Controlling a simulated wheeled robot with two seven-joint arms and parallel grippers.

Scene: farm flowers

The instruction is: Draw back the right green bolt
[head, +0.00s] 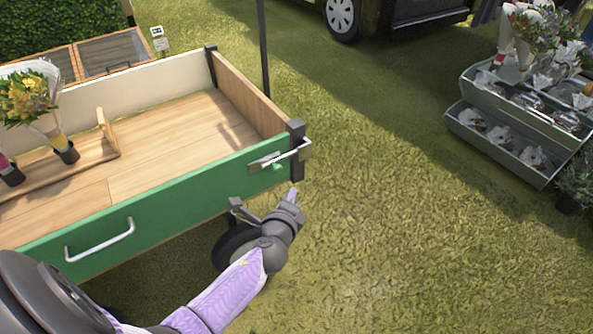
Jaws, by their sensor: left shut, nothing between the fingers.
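The right green bolt (277,166) is on the right end of the cart's green tailboard (190,190). It is a metal bar with a small green knob, and its right end reaches across to the dark corner post (297,130). My left gripper (292,193) is shut and empty. Its tips point up, just below and slightly right of the green knob, and appear apart from it. My right gripper is not in view.
A metal handle (100,240) sits on the tailboard. A wooden flower rack (85,150) with bouquets stands in the cart bed. A tiered flower stand (510,135) is at the right. The grass between cart and stand is clear.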

